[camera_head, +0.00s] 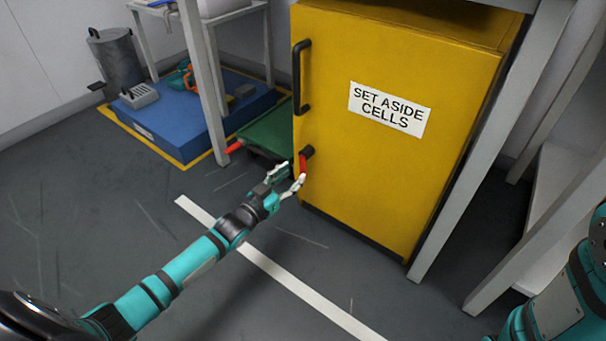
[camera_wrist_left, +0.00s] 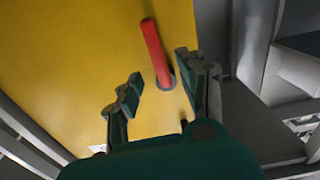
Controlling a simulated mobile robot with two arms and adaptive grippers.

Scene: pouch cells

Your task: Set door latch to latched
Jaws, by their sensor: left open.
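The yellow cabinet door (camera_head: 400,160) is closed and bears a "SET ASIDE CELLS" label (camera_head: 390,107). The door latch is a red lever (camera_head: 303,165) on a dark round hub (camera_head: 308,151) near the door's left edge. In the head view the lever hangs down from the hub. In the left wrist view the red lever (camera_wrist_left: 155,50) stands out from the yellow door. My left gripper (camera_head: 291,177) is open close to the lever. In the left wrist view its fingers (camera_wrist_left: 160,88) stand on either side of the lever's hub end. I cannot tell whether they touch it.
A black pull handle (camera_head: 297,78) sits above the latch. A grey frame post (camera_head: 490,145) stands right of the cabinet. A blue platform (camera_head: 180,120), a green panel (camera_head: 268,133) and a table leg (camera_head: 205,85) are to the left. The floor in front is clear.

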